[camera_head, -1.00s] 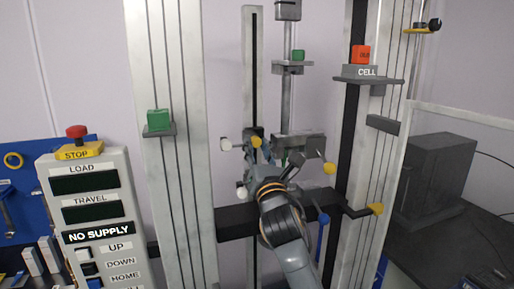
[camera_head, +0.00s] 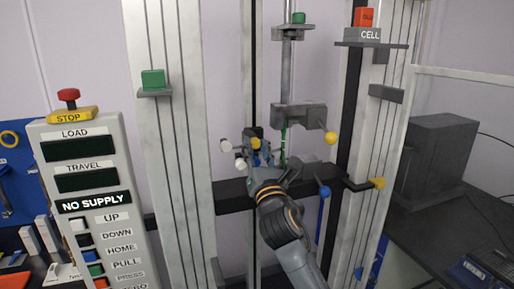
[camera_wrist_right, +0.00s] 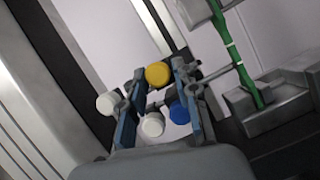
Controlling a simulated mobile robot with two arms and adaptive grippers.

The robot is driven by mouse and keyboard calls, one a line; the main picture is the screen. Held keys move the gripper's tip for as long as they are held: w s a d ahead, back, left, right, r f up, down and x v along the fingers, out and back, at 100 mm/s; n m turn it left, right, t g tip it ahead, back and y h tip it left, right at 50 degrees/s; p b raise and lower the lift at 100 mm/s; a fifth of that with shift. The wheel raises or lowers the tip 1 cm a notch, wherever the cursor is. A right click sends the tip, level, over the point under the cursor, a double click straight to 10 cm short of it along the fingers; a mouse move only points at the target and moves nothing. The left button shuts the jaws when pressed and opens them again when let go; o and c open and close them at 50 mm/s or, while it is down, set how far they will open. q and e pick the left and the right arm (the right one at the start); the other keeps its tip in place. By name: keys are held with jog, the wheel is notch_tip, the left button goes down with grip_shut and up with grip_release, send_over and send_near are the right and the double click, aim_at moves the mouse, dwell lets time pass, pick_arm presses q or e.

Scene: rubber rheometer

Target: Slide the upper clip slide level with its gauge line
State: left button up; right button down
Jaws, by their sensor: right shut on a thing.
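The upper clip slide, with a yellow knob (camera_head: 256,143) and a white knob (camera_head: 225,145), sits on the narrow slotted rail (camera_head: 253,85). My right gripper (camera_wrist_right: 158,75) is shut on the yellow knob, one finger on each side. Just below are a lower white knob (camera_head: 240,163) and a blue knob (camera_wrist_right: 179,113). The green strip (camera_wrist_right: 227,43) hangs beside the slides and bears a pale line; a thin arm reaches its edge. I cannot tell whether the upper clip is level with the line. My left gripper is out of view.
A grey upper clamp (camera_head: 298,116) with a yellow ball knob (camera_head: 330,138) is right of the gripper. A dark crossbeam (camera_head: 233,194) runs below. Pale columns (camera_head: 160,190) stand on both sides. A control panel (camera_head: 85,180) is at left.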

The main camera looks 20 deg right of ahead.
jog(key=c, duration=1.1)
grip_release()
jog(key=shift+a, duration=0.15)
jog(key=v, duration=1.1)
jog(key=shift+s, duration=0.4)
jog(key=shift+f, duration=0.15)
